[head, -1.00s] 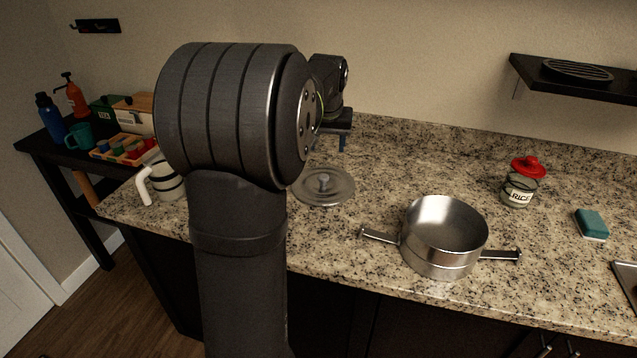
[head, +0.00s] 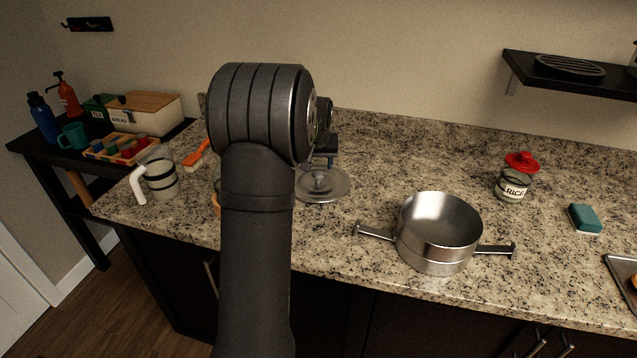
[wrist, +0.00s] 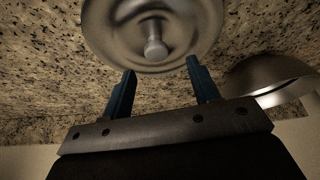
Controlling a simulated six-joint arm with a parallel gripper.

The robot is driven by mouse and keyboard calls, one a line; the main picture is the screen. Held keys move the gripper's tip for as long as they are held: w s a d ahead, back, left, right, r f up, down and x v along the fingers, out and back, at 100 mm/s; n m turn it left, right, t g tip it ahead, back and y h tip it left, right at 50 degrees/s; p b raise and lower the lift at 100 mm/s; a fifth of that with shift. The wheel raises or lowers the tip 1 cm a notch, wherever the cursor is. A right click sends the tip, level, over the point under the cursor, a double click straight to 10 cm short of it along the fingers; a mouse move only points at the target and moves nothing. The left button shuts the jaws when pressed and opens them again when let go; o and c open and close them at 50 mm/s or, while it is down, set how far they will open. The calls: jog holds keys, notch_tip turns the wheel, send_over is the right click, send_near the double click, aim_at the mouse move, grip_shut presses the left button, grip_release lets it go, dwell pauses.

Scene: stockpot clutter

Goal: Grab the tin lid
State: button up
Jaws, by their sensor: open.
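The tin lid (head: 335,190) is a round, shiny metal disc with a small knob in its middle. It lies flat on the granite counter, left of the steel pot, and my arm partly covers its left side in the head view. In the wrist view the lid (wrist: 110,25) fills the top middle, with its knob facing me. My gripper (wrist: 161,66) is open and empty, its two blue fingers apart and pointing toward the lid's near edge, the knob between their lines. In the head view my gripper (head: 326,163) hangs just over the lid's far side.
A steel pot (head: 440,245) with two long handles stands to the right. A rice jar (head: 513,185) with a red lid and a teal sponge (head: 584,217) are farther right. A white-handled jug (head: 160,178) stands left. A shiny metal rounded thing (wrist: 270,72) shows in the wrist view.

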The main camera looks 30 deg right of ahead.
aim_at(319, 174)
jog(key=x, duration=0.4)
jog(key=shift+s+d+f, duration=0.2)
jog(key=shift+f, duration=0.15)
jog(key=c, duration=1.1)
jog(key=shift+r, duration=0.1)
